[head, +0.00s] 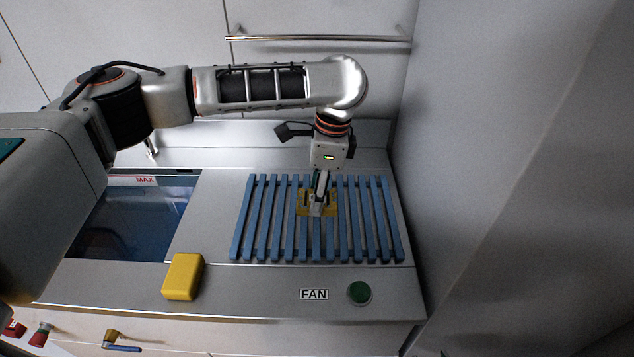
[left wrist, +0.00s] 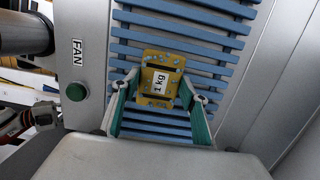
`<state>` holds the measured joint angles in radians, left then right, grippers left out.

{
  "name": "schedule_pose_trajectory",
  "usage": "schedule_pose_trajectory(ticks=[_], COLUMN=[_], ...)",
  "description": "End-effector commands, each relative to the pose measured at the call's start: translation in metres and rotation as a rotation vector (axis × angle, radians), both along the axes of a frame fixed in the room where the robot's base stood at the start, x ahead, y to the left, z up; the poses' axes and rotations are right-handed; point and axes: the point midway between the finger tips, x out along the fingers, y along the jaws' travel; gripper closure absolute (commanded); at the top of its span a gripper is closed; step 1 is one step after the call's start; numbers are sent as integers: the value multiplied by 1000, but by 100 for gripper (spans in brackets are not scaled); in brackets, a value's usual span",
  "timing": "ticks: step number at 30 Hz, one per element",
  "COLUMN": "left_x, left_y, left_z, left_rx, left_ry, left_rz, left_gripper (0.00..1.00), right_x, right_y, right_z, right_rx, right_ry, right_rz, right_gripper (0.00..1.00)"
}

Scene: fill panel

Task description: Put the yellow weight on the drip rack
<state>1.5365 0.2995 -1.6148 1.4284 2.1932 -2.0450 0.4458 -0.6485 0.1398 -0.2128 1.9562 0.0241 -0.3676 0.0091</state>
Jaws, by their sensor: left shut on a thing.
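The yellow weight (head: 332,201), labelled "1 kg" in the left wrist view (left wrist: 160,80), is at the middle of the blue slatted drip rack (head: 371,220). My left gripper (head: 318,207) points down over the rack and is shut on the weight. In the left wrist view the green-sided fingers (left wrist: 161,88) close on it from both sides. I cannot tell whether the weight touches the slats or is just above them; the gripper hides part of it in the head view. The rack also shows in the left wrist view (left wrist: 200,45).
A yellow block (head: 183,277) lies on the counter's front strip. A water basin (head: 130,220) marked "MAX" is left of the rack. A green button (head: 359,292) beside a "FAN" label is at the front. A rail (head: 320,38) runs along the back wall; a wall stands right.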

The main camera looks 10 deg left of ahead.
Motion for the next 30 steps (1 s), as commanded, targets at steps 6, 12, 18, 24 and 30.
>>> schedule_pose_trajectory(ticks=[6,12,18,24,30], left_x=[1,0,1,1,1], left_y=[-1,-1,-1,-1,-1], left_z=[-11,-38,-42,-40,-39], left_rx=[-2,-3,-2,-2,-3], left_ry=[-2,-1,-4,-5,-6], left_rz=[0,0,-1,0,1], left_gripper=[100,100,100,100,100], right_x=[1,1,1,1,0], right_y=[0,0,0,0,-3], right_z=[-2,-6,-6,-2,2], right_rx=[1,2,2,1,-5], right_ry=[-2,-5,-5,-6,0], right_rz=[0,-1,-1,0,-3], right_gripper=[60,60,60,60,60])
